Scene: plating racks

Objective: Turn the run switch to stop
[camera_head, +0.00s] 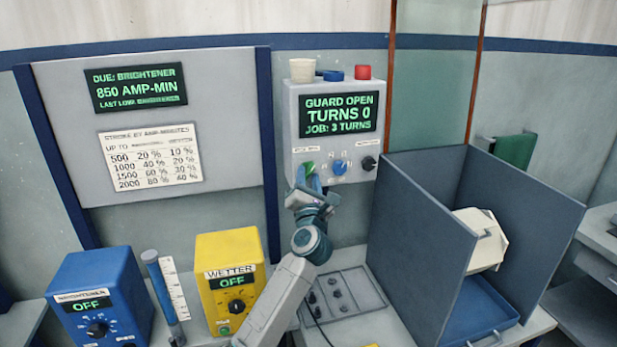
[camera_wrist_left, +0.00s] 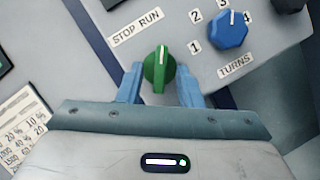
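The run switch is a green knob (camera_wrist_left: 158,72) under a "STOP RUN" label (camera_wrist_left: 136,27) on the grey control box (camera_head: 290,130). Its white mark points up in the left wrist view, toward the RUN side of the tilted label. It also shows in the head view (camera_head: 308,167), partly hidden by my gripper. My left gripper (camera_wrist_left: 160,84) is open, with its blue fingers on either side of the knob and small gaps visible. It also shows in the head view (camera_head: 308,184). My right gripper is not in view.
A blue "TURNS" knob (camera_wrist_left: 228,30) sits close to the right of the switch; a black knob (camera_head: 369,163) is beyond it. The box display (camera_head: 338,114) reads "GUARD OPEN, TURNS 0". A dark-walled bin (camera_head: 415,235) stands right, a yellow wetter unit (camera_head: 230,255) below left.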

